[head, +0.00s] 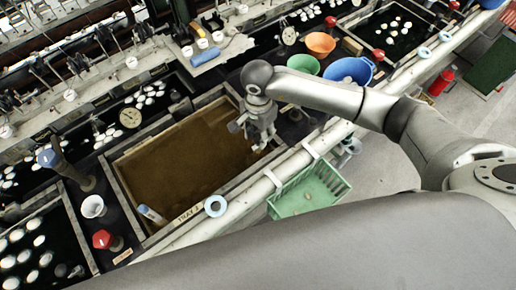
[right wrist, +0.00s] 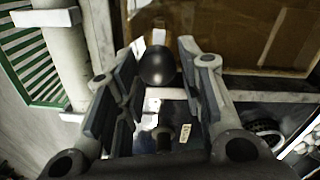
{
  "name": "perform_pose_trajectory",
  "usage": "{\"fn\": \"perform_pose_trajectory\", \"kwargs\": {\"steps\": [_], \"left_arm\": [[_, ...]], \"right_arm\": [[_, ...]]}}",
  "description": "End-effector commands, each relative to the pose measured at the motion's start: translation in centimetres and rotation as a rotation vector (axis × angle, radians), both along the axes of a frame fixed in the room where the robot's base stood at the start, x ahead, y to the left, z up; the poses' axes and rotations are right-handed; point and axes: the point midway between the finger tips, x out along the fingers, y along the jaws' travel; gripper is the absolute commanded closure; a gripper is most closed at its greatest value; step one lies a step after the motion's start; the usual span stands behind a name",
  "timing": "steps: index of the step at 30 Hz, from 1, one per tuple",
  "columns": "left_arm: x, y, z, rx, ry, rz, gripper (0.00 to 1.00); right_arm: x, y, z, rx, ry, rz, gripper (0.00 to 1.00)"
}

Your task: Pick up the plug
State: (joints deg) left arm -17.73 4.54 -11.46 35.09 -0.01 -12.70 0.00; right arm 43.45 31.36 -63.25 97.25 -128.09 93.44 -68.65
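My right gripper (head: 260,138) hangs over the right end of the brown-filled basin (head: 135,170), near its wooden rim. In the right wrist view the gripper (right wrist: 157,52) is open, with dark pads on both sides. A glossy black ball-shaped knob (right wrist: 157,66) shows between the fingers, apart from both pads; it may be the plug's top, but I cannot be sure. Its depth between the fingers is unclear. In the head view the gripper hides this spot. My left gripper is not in view.
A green basket (head: 308,190) hangs on the front rail beside the gripper. Green, orange and blue bowls (head: 350,71) stand behind the arm. A red knob (head: 102,239) and a white cup (head: 93,207) are left of the basin.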

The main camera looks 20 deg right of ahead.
Motion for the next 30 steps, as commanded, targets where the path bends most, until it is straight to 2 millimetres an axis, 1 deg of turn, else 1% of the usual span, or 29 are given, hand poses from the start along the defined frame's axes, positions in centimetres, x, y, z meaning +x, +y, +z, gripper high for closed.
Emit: {"fn": "perform_pose_trajectory", "kwargs": {"steps": [2, 6, 9, 12, 20, 26, 27, 30], "left_arm": [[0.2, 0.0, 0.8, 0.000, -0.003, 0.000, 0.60], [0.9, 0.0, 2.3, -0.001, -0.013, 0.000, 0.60], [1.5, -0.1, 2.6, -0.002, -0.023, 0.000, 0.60], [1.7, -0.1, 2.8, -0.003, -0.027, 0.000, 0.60], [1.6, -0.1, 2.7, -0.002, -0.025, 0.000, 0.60], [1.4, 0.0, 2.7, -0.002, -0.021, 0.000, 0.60], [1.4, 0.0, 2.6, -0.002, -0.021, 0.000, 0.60], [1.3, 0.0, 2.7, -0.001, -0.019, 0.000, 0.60]], "right_arm": [[-0.3, 0.2, -0.5, 0.001, 0.006, 0.000, 0.65], [-0.5, 0.6, -2.4, 0.001, 0.008, -0.001, 0.65], [-0.4, 0.6, -3.9, 0.000, 0.005, -0.002, 0.65], [-0.4, 0.5, -4.7, 0.000, 0.002, -0.001, 0.65], [-0.4, 0.5, -5.0, -0.001, 0.001, -0.001, 0.65], [-0.3, 0.5, -5.0, 0.000, 0.001, -0.001, 0.89], [-0.3, 0.5, -5.0, 0.000, 0.001, -0.001, 0.92], [-0.3, 0.5, -4.9, 0.000, 0.000, -0.001, 0.92]]}}
